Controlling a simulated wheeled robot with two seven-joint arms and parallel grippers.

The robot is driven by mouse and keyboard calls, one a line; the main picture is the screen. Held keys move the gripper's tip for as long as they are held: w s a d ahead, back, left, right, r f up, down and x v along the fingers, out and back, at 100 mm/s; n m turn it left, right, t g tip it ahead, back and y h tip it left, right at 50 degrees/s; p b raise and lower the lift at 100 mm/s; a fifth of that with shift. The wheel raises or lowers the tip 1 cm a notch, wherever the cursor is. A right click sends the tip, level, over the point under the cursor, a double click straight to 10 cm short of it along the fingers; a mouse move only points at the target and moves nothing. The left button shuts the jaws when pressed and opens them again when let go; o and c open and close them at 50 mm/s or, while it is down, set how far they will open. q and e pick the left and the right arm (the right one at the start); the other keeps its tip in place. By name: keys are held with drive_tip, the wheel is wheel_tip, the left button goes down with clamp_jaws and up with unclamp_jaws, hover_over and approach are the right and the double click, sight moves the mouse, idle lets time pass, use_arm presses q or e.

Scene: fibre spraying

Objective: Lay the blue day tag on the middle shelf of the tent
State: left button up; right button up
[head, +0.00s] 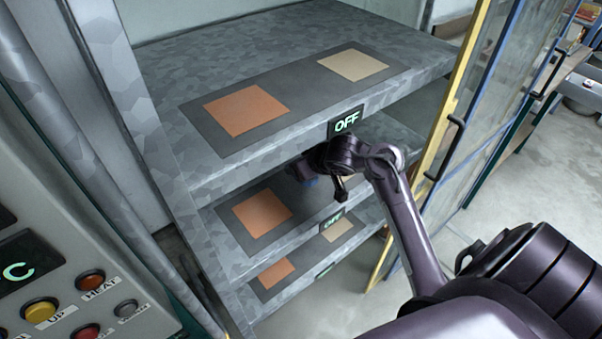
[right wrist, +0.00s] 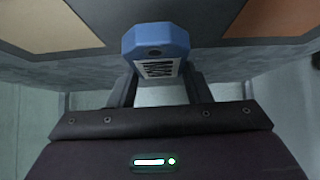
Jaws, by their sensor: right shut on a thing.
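The blue day tag (right wrist: 157,42), with a dark printed label, is held between the fingers of my right gripper (right wrist: 158,85) in the right wrist view. The gripper is in the gap between the top shelf and the middle shelf (head: 230,262) of the tent, over the middle shelf's dark mat. The middle shelf has an orange square (head: 261,212) at left; its cream square is partly hidden by my arm. My left gripper is out of view.
The top shelf (head: 290,35) overhangs close above my right gripper, with an OFF display (head: 346,121) on its front edge. A lower shelf (head: 262,302) is below. A yellow-framed glass door (head: 455,120) stands open at right. A control panel (head: 70,270) is at lower left.

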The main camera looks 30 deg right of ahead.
drive_tip(key=shift+s+f, duration=0.1)
drive_tip(key=shift+f, duration=1.5)
drive_tip(key=shift+f+b, duration=0.1)
drive_tip(key=shift+b, duration=0.2)
drive_tip(key=o, duration=1)
drive_tip(key=shift+c, duration=0.2)
drive_tip(key=shift+s+r, duration=0.15)
drive_tip(key=shift+r, duration=0.2)
drive_tip(key=p+v, duration=0.4)
drive_tip(key=v, duration=0.7)
drive_tip(key=shift+s+r, duration=0.15)
drive_tip(key=shift+s, duration=0.05)
